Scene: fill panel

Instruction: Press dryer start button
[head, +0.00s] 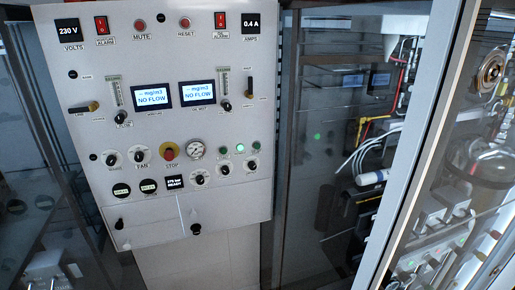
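A light grey control panel (150,120) faces me in the left half of the head view. Two round dark labelled parts (135,188) are at lower left, beside a small black display (175,182). I cannot read which control is the dryer start button. Neither gripper is in view.
Two screens read NO FLOW (149,96). MUTE (140,26) and RESET (184,23) buttons are along the top. A glass door with a metal frame (415,140) stands on the right, with pipes and valves behind or reflected in it. Nothing blocks the panel's front.

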